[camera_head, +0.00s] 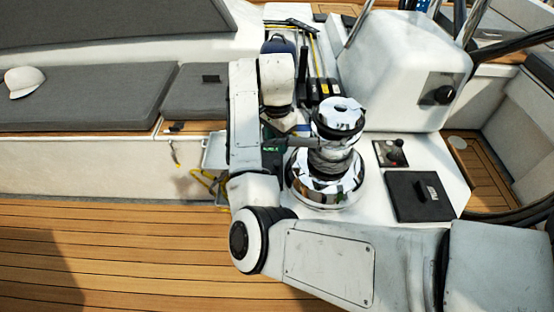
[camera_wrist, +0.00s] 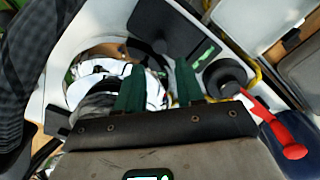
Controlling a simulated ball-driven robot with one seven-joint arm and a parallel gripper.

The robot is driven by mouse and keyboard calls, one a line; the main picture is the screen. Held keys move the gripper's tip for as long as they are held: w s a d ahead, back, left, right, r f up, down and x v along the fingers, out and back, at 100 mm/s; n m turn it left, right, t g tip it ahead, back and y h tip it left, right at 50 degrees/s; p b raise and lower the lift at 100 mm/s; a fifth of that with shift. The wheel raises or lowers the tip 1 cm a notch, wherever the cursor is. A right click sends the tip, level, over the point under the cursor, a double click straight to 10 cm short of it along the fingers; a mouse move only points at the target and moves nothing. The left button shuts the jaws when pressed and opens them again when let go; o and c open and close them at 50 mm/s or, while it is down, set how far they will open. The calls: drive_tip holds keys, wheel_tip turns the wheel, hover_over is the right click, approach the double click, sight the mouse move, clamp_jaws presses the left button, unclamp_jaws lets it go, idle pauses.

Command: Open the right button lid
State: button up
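In the head view a small dark panel (camera_head: 390,153) with black round parts on it lies right of the chrome winch (camera_head: 335,150). They are too small to tell which is the right button lid or whether it is open. My gripper (camera_head: 272,150) is partly hidden by my arm, low at the winch's left side and apart from that panel. In the wrist view my gripper (camera_wrist: 160,88) shows two green fingers spread apart with nothing held between them. The chrome winch (camera_wrist: 100,75) lies behind and left of the fingers. A black round part (camera_wrist: 225,76) lies to their right.
A dark square hatch (camera_head: 418,197) with a raised handle lies in front of the small panel. A white console (camera_head: 405,65) with a black knob stands behind. A red lever (camera_wrist: 275,125) sticks out at the right of the wrist view. Open wooden floor (camera_head: 110,245) lies at left.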

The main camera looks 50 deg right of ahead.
sight(277, 163)
wheel_tip(277, 163, down, 7)
drive_tip(key=shift+f, duration=0.2)
idle(0.3)
clamp_jaws()
idle(0.4)
